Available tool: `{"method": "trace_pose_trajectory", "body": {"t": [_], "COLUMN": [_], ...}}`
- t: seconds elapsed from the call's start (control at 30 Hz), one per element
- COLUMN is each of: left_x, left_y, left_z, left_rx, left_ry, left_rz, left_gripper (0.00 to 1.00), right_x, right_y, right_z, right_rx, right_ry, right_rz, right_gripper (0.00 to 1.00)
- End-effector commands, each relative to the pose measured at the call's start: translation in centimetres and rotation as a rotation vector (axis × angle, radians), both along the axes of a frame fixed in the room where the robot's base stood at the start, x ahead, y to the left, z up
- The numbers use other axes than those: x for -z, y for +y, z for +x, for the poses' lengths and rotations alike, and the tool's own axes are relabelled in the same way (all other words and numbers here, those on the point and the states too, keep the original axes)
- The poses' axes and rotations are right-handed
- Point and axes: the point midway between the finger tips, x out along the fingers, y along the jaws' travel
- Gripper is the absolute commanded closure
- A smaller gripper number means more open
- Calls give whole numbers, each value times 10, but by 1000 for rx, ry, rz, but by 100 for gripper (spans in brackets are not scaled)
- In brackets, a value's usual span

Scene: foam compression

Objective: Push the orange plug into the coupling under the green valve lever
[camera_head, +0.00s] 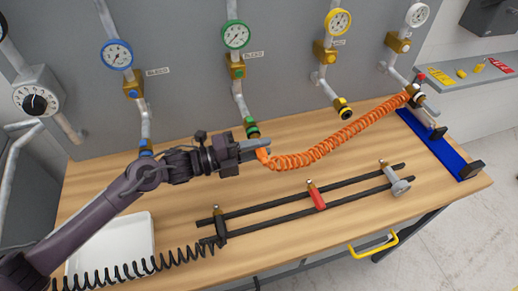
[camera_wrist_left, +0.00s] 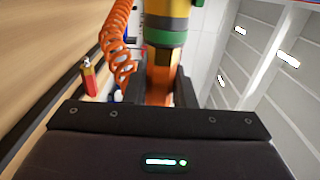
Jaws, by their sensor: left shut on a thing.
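The green valve lever (camera_head: 237,71) sits on a brass valve below the green gauge. Its pipe runs down to a brass coupling with a green ring (camera_head: 252,130); the coupling also shows in the left wrist view (camera_wrist_left: 166,36). My left gripper (camera_head: 250,151) is shut on the orange plug (camera_head: 262,155), just below and in front of that coupling. In the left wrist view the orange plug (camera_wrist_left: 160,88) stands between the fingers, in line under the green ring. I cannot tell whether it is inside the coupling. My right gripper is not in view.
An orange coiled hose (camera_head: 335,140) runs from the plug to a brass fitting at right. Blue (camera_head: 146,147) and yellow (camera_head: 344,108) couplings flank the green one. Black rails (camera_head: 270,205) with a red clamp, a white tray (camera_head: 115,245) and a black coil lie in front.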

Motion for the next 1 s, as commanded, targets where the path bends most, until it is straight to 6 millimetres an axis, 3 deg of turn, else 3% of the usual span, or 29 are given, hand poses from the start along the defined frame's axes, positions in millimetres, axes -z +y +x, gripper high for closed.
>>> {"method": "trace_pose_trajectory", "body": {"t": [0.27, 0.3, 0.47, 1.0], "left_x": [-3, -3, -2, -1], "left_y": [2, 2, 1, 1], "left_z": [4, 4, 3, 1], "left_rx": [-7, -8, -5, -2], "left_ry": [-8, -8, -6, -1], "left_rz": [-2, -2, -1, 0], "left_gripper": [100, 73, 52, 51], "right_x": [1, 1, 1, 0], "right_y": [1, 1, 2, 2], "right_z": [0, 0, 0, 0], "right_rx": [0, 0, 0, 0], "right_ry": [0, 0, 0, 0], "right_rz": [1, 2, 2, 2], "right_gripper": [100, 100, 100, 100]}}
